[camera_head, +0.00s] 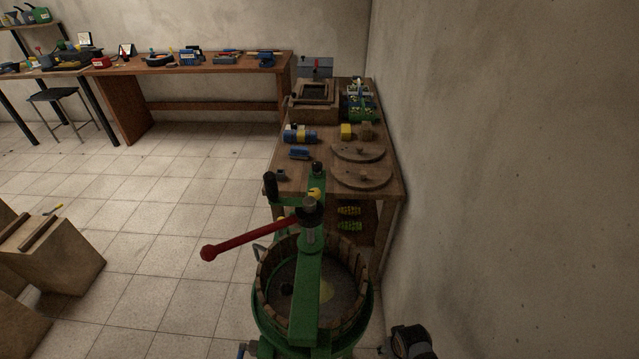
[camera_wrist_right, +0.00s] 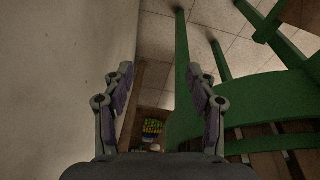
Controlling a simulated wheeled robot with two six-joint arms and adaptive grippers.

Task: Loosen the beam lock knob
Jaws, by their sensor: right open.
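A green press with a round basket of wooden staves (camera_head: 264,270) stands at the bottom middle of the head view. Its green beam (camera_head: 308,290) crosses over the basket. A red handle (camera_head: 250,238) with a ball end reaches left from the dark hub. A small yellow knob (camera_head: 314,192) and a black knob (camera_head: 317,167) show at the beam's far end, with a black grip (camera_head: 270,185) beside them. I cannot tell for sure which is the lock knob. My right gripper (camera_wrist_right: 160,100) is open and empty beside the press's green legs (camera_wrist_right: 187,70). My left gripper is out of view.
A wooden table (camera_head: 292,180) with round lids (camera_head: 358,176) and boxes stands just behind the press. A bare wall (camera_head: 500,150) closes the right side. A long bench (camera_head: 200,66) is at the back. Wooden crates (camera_head: 50,258) stand left. Tiled floor is clear between.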

